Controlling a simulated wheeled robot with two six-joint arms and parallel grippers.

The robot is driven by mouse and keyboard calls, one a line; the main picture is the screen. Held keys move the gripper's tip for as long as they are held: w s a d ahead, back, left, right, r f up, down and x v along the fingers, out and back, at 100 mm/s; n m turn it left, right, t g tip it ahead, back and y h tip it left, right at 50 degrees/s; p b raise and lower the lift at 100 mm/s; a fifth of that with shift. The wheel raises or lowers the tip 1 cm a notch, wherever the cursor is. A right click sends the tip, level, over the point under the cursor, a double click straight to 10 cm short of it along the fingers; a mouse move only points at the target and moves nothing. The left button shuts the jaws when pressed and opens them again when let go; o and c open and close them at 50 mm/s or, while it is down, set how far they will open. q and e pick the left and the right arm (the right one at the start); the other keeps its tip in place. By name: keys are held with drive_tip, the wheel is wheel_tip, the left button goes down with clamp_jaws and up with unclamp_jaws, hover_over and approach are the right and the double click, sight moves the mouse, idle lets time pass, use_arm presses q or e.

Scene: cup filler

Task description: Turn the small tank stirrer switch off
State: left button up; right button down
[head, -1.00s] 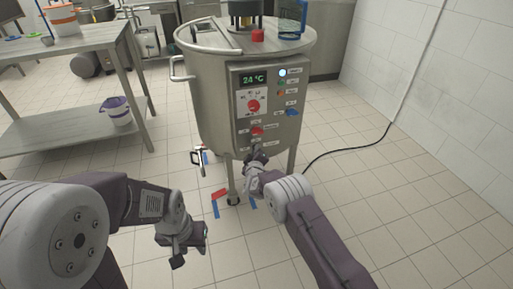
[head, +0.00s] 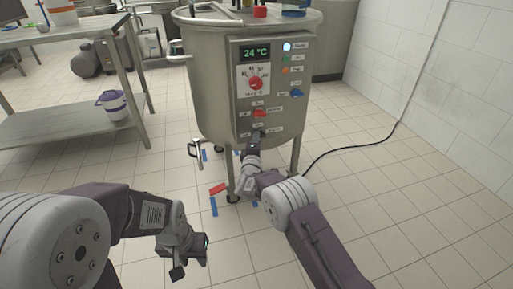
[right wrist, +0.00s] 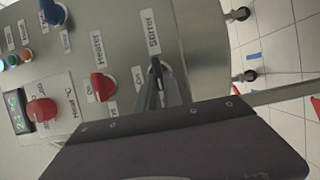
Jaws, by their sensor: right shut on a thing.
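The steel tank (head: 208,85) stands ahead with a control panel (head: 244,92) on its front. My right gripper (head: 257,142) is at the bottom of this panel. In the right wrist view my right gripper (right wrist: 160,88) is shut on the dark stirrer switch (right wrist: 156,63), beside the "Stirrer" label and an "On" label. The fingers cover most of the switch, so its exact setting is hard to tell. My left gripper (head: 192,257) hangs low at the left, empty, with its fingers apart.
Above the stirrer switch are a red heater switch (head: 259,113), a red dial (head: 255,83) and a blue switch (head: 297,93). A steel table (head: 60,128) with a bucket stands left. A black cable (head: 345,150) runs right.

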use_arm(q)
drive_tip(key=shift+f, duration=0.4)
use_arm(e)
drive_tip(key=c, duration=1.5)
unclamp_jaws()
